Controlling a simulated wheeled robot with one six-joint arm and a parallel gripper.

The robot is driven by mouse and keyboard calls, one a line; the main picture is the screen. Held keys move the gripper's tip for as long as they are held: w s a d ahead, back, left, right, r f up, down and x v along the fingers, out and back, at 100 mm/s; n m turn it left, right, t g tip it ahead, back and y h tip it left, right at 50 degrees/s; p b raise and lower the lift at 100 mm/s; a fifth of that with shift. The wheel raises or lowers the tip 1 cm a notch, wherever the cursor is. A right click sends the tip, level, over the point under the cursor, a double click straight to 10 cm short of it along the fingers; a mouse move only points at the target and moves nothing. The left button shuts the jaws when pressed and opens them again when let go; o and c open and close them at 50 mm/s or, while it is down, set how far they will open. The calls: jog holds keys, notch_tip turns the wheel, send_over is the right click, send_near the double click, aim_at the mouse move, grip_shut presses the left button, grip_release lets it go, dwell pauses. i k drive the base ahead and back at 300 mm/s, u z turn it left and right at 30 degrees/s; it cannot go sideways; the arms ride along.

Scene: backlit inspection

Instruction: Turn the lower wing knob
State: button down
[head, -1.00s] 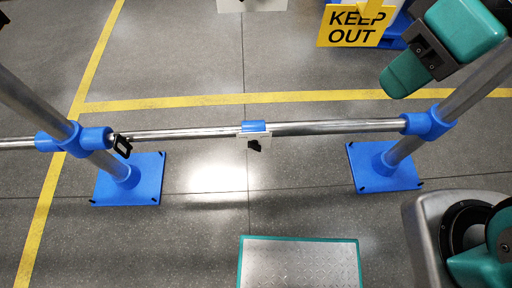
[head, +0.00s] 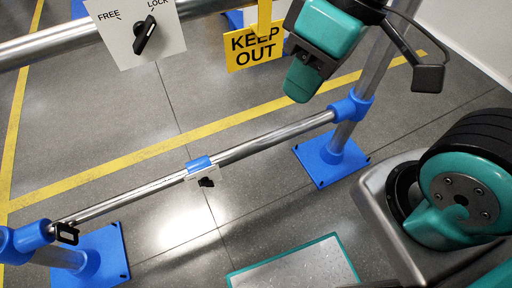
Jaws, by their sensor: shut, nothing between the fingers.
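The lower wing knob (head: 206,182) is small and black. It sits on a small white plate below a blue clamp (head: 198,163) on the lower steel rail (head: 265,144), and its markings are too small to read. A larger black wing knob (head: 145,36) is on an upper white plate (head: 128,52) marked FREE and LOCK, pointing up and to the right toward LOCK. My gripper (head: 299,83) is at the upper right with its teal fingers together, empty. It is well apart from both knobs.
An upper steel rail (head: 50,45) crosses the top left. Blue-footed posts carry the lower rail, with a blue base plate (head: 328,160) at right. A yellow KEEP OUT sign (head: 254,48) stands behind. A teal-edged plate (head: 295,268) lies in front.

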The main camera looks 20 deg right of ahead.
aim_at(205, 181)
jog(key=z, duration=2.2)
jog(key=k, duration=1.4)
jog(key=u, duration=0.75)
